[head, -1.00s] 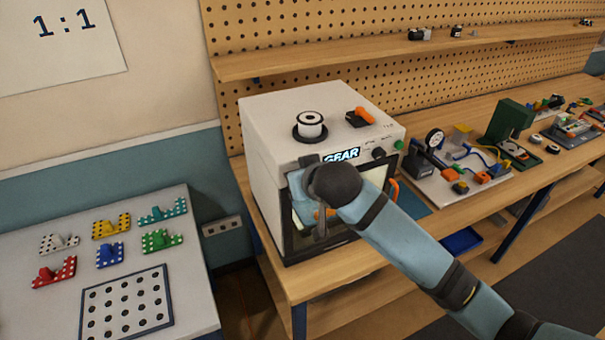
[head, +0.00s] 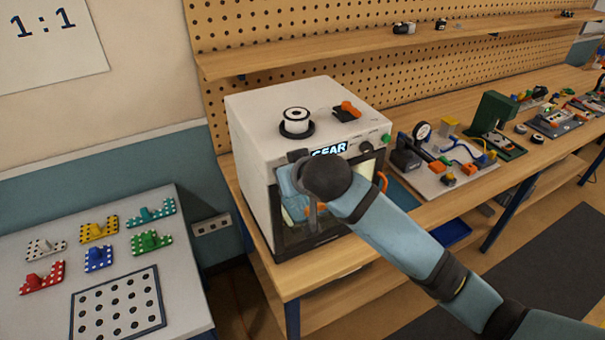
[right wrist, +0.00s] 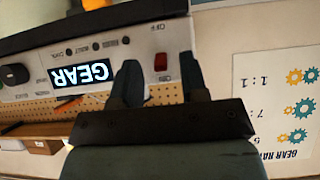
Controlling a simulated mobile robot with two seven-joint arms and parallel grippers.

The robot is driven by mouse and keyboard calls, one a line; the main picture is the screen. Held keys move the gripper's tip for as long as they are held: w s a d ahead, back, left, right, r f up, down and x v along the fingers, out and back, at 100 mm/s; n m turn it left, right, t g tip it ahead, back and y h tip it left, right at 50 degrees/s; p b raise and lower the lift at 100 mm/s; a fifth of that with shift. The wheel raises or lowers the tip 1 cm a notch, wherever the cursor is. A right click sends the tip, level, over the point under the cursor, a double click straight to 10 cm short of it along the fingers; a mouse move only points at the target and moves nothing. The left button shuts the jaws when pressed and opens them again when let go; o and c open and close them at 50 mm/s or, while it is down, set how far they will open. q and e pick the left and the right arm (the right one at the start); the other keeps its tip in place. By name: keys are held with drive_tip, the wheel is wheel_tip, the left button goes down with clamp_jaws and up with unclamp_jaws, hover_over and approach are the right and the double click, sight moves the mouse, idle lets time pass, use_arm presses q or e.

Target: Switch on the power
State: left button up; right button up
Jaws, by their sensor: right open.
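The white GEAR machine (head: 250,170) stands on the wooden bench, with a lit GEAR display (head: 329,149) on its front panel. In the right wrist view the panel appears upside down, with the GEAR display (right wrist: 82,74) at left. A small red switch (right wrist: 160,62) sits on a white plate with OFF lettering beside it. My right gripper (right wrist: 158,67) is open, one finger on each side of the switch in the picture. I cannot tell whether it touches the panel. In the head view my right wrist hides the switch. My left gripper is not in view.
A spool (head: 296,120) and an orange-handled part (head: 347,110) are on top of the machine. A board with a gauge (head: 422,131) stands to its right. At left, a grey table (head: 40,290) holds several coloured dotted pieces and a perforated board (head: 118,302).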

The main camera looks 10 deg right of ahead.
drive_tip(key=b+v, duration=0.1)
drive_tip(key=v, duration=1.2)
drive_tip(key=shift+b, duration=0.4)
drive_tip(key=shift+f, duration=0.1)
drive_tip(key=s+d+f+y, duration=0.1)
drive_tip(key=d+f, duration=0.1)
drive_tip(key=f, duration=1)
drive_tip(key=s+d+f, duration=0.2)
drive_tip(key=f, duration=1)
drive_tip(key=s+d+f, duration=0.3)
drive_tip(key=s+f, duration=0.4)
drive_tip(key=f, duration=0.1)
drive_tip(key=s+d+f+h, duration=0.1)
drive_tip(key=s+d+f, duration=0.3)
drive_tip(key=s+f, duration=0.4)
drive_tip(key=shift+f+m+t, duration=0.2)
drive_tip(key=shift+m+t, duration=0.1)
drive_tip(key=shift+t, duration=0.1)
